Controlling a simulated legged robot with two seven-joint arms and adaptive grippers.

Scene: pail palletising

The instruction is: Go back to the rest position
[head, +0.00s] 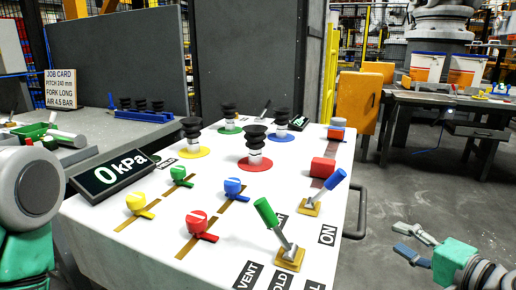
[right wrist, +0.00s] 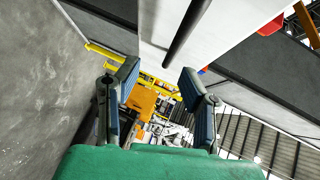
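My right gripper (head: 399,238) is at the lower right of the head view, over the floor to the right of the white control panel (head: 112,222). Its two blue-grey fingers are spread and nothing is between them. In the right wrist view my right gripper (right wrist: 160,85) also shows wide apart and empty. My left arm is at the left edge of the head view, beside the panel. Only a grey joint and a teal part show there. No left fingers can be made out.
The panel carries a green-handled lever (head: 267,212), a blue-handled lever (head: 335,180), coloured valves and several black suction cups. A side rail (head: 362,212) runs along its right edge. A workbench (head: 450,98) with pails (head: 427,68) stands at the back right. Floor between is clear.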

